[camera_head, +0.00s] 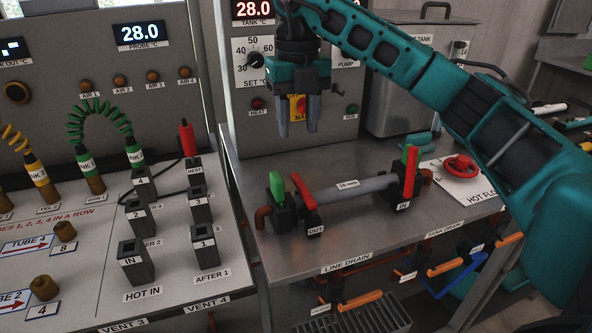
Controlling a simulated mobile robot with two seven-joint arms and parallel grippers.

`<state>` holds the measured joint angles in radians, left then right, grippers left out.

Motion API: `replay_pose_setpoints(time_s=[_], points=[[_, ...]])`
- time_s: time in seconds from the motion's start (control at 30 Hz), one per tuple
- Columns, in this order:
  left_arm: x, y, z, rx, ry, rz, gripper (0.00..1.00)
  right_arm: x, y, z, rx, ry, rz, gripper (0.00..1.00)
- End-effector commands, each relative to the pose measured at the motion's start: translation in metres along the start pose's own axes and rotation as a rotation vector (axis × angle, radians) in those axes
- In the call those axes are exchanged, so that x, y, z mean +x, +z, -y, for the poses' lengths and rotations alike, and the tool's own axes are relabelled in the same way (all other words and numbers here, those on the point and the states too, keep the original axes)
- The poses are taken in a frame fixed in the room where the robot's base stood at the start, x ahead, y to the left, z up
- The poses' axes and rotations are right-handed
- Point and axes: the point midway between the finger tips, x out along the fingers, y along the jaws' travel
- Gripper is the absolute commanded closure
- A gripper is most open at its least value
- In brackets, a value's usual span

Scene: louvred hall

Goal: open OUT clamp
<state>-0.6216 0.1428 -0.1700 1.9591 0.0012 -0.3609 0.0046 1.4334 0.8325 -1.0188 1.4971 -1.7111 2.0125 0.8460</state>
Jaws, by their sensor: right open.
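The OUT clamp is a black block with a red lever (303,192) that slants down towards the front, above the OUT label (315,230). A green handle (277,187) stands upright just left of the lever. The clamp sits at the left end of a grey tube (355,188) on the metal bench. My right gripper (298,131) hangs with its fingers downward above and behind the clamp. It is open and empty, apart from the lever. My left gripper is out of view.
The IN clamp (410,172) stands at the tube's right end with its red lever upright. A red valve wheel (460,165) is further right. A control panel (253,115) with a red-and-yellow switch (298,107) stands behind my gripper.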

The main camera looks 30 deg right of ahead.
Motion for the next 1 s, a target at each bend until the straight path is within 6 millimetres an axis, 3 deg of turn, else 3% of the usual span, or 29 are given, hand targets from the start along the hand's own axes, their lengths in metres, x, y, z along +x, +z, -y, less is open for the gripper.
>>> replay_pose_setpoints(time_s=[0.03, 0.2, 0.5, 0.93, 1.0], points=[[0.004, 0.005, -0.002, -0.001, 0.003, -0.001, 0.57, 0.016, -0.001, -0.001, -0.002, 0.001, -0.004, 0.57], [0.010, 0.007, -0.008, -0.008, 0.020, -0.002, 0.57, 0.054, -0.001, -0.001, -0.004, 0.002, -0.005, 0.57], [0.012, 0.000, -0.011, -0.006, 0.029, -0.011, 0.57, 0.096, -0.001, -0.001, -0.003, 0.003, -0.002, 0.57], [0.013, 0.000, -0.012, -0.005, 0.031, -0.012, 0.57, 0.106, 0.000, -0.001, -0.004, 0.003, 0.000, 0.57], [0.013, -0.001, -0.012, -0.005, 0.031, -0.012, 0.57, 0.106, 0.000, -0.001, -0.004, 0.003, 0.000, 0.63]])
